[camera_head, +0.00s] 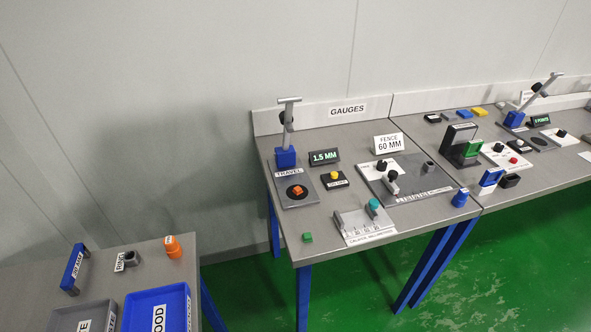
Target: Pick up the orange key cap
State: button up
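An orange stepped cylinder (173,246), which looks like the orange key cap, stands upright on the grey left table (212,318) near its back right corner. A smaller orange piece (297,190) sits on a dark disc of the TRAVEL gauge (296,203) on the GAUGES table; it is too small to tell what it is. My gripper is not in view.
The GAUGES table (284,235) stands right, across a floor gap, holding a blue cap (460,198).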

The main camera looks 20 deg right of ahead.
aim_at(297, 190)
jog(key=i+u, duration=0.35)
jog(key=i+l+u, duration=0.1)
jog(key=i+u, duration=0.25)
jog(key=i+l+u, duration=0.1)
jog(key=u, duration=0.25)
jog(key=i+l, duration=0.05)
jog(key=i, duration=0.05)
